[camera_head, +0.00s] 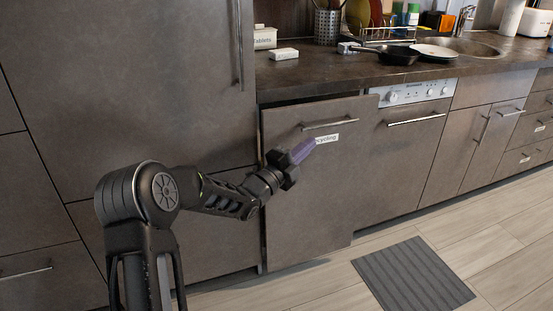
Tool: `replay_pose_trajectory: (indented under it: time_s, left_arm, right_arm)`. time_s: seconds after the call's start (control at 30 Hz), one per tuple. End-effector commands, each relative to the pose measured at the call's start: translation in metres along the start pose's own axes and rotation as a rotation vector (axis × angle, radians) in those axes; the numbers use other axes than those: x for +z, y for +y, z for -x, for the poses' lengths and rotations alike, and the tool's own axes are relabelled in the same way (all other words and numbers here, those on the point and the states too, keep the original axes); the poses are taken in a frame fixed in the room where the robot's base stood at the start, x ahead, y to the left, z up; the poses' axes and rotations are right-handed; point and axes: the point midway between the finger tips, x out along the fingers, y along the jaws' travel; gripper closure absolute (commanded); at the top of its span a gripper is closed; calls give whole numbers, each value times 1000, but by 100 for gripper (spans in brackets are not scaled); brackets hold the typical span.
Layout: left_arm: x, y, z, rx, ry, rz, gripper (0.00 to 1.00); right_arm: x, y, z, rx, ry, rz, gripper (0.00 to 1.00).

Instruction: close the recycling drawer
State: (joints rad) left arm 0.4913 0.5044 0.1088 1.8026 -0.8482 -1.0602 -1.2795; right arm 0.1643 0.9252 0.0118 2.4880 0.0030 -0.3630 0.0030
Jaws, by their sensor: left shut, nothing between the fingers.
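The recycling drawer (345,190) is a tall brown front below the counter, with a horizontal bar handle (330,124) near its top. A white label, partly covered, reads "cycling". The front stands a little out from the cabinets beside it, with a dark gap along its top and left edges. My left gripper (308,147) is shut and empty. Its purple fingertips are in front of the label, just below the handle; I cannot tell whether they touch the front. My right gripper is not in view.
A dishwasher (412,140) with a white panel stands right of the drawer. A tall cabinet (120,90) is on the left. A pan (398,55), dish rack and sink are on the counter (310,83). A grey mat (412,277) lies on the otherwise clear floor.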

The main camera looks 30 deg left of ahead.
Motion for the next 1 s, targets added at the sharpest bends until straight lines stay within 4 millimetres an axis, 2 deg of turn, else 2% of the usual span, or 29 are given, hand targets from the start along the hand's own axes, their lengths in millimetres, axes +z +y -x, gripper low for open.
replay_pose_trajectory:
  time_s: [0.03, 0.1, 0.27, 0.37, 0.5, 0.7, 0.83, 1.0]
  left_arm:
    - [-11, -2, -10, -40, -48, 11, 100]
    - [-14, -7, -18, -86, -152, 13, 100]
    - [-16, -6, -15, -124, -432, -10, 100]
    - [-18, 3, 2, -95, -621, -47, 100]
    - [-23, 20, 42, -1, -869, -116, 100]
    - [-32, 35, 91, 132, -1085, -190, 100]
    - [-34, 37, 103, 164, -1132, -205, 100]
    - [-33, 37, 104, 167, -1136, -205, 100]
  right_arm:
    - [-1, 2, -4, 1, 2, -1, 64]
    - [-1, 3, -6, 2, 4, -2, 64]
    - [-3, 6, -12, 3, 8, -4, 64]
    - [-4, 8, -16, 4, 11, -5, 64]
    - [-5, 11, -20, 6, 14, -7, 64]
    - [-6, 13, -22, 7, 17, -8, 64]
    - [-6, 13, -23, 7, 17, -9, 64]
    - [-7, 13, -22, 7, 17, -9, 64]
